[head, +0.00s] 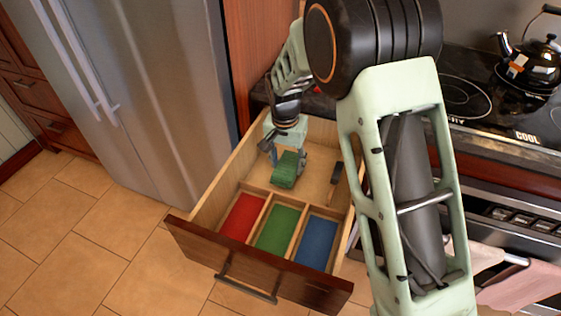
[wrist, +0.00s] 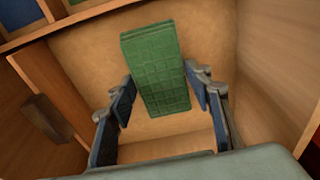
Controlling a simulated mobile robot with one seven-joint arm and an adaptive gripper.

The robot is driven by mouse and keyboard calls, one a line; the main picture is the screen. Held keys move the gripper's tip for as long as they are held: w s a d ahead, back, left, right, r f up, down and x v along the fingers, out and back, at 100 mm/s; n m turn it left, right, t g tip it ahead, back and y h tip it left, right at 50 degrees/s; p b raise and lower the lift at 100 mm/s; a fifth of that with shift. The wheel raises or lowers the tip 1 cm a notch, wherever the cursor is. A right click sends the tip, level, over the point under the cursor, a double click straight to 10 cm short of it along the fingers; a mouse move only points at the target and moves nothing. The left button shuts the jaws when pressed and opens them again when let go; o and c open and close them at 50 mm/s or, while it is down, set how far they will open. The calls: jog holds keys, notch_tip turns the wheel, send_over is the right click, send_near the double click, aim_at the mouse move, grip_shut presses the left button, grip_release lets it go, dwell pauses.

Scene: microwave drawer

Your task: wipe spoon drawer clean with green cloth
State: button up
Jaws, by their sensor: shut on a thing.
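The spoon drawer (head: 260,268) is pulled open in the head view, with a large bare compartment at the back and three lined compartments at the front. The green cloth (head: 286,170), a folded block, is in the back compartment. My gripper (head: 287,158) reaches down into that compartment and is shut on the cloth. In the wrist view the cloth (wrist: 155,65) sits between the blue finger pads, its far end sticking out past them. The cloth is low over the drawer floor; I cannot tell whether it touches. No spoon shows.
The front compartments are red (head: 243,217), green (head: 278,229) and blue (head: 316,241). A dark, narrow object (head: 335,180) lies by the right wall of the back compartment. A fridge (head: 165,90) stands left; a stove with a kettle (head: 530,65) is right.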

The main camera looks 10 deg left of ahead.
jog(key=shift+d+r, duration=0.2)
jog(key=shift+d, duration=0.1)
notch_tip(320, 180, up, 22)
jog(key=p, duration=1.4)
jog(key=shift+p, duration=0.3)
jog(key=shift+s+d, duration=0.1)
